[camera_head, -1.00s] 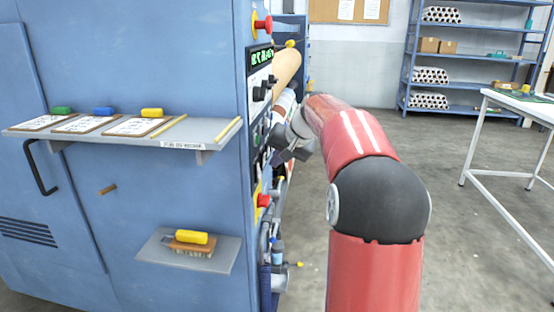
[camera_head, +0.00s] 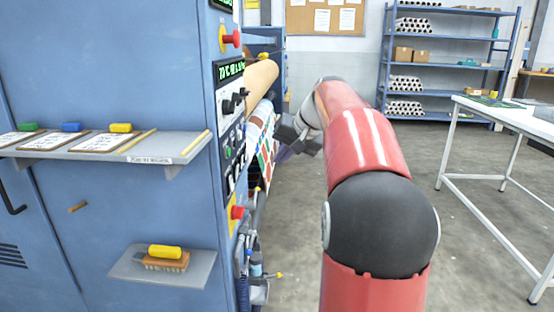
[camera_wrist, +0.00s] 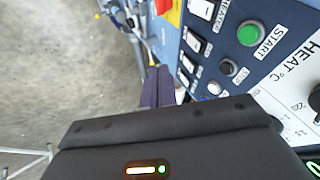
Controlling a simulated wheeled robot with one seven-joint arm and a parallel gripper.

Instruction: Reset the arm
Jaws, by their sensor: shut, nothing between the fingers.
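My red arm with its dark joint (camera_head: 380,225) rises at the right of the head view and reaches forward. My gripper (camera_head: 284,153) is at its far end, to the right of the press's control panel (camera_head: 232,125). It is small and partly turned away there. In the wrist view my gripper's dark housing fills the bottom, and the purple fingers (camera_wrist: 157,88) show beyond it, shut and empty. They are close beside the panel with its green START button (camera_wrist: 250,33); whether they touch it I cannot tell.
The blue press (camera_head: 110,90) stands at left with an upper shelf (camera_head: 180,150) and a lower shelf (camera_head: 200,272) holding a yellow-handled brush (camera_head: 165,258). A white table (camera_head: 500,112) is at right, a blue rack (camera_head: 445,92) behind. Floor between is open.

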